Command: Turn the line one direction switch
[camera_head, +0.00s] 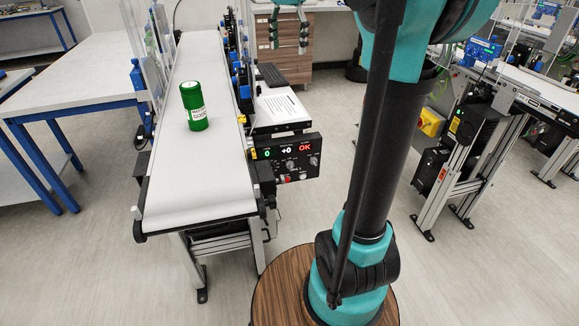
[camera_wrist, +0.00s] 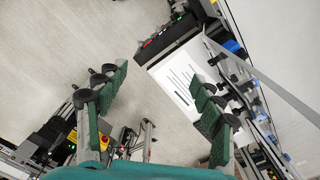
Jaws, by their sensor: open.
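The black control panel (camera_head: 287,158) of the near conveyor hangs on its right side, with a lit display reading "0", "+0" and "OK". Small knobs and buttons, one of them red, sit on its face; I cannot tell which is the direction switch. The panel also shows small at the top of the wrist view (camera_wrist: 168,40). My gripper (camera_head: 289,42) is at the top of the head view, beyond the panel and apart from it. In the wrist view my gripper (camera_wrist: 160,76) has its two green-padded fingers spread wide, with nothing between them.
A green can (camera_head: 194,106) stands upright on the white conveyor belt (camera_head: 190,190). A paper sheet (camera_head: 280,108) and keyboard (camera_head: 271,75) lie beside the belt. Another conveyor (camera_head: 540,85) with a yellow switch box (camera_head: 431,122) is at right. Open floor lies between.

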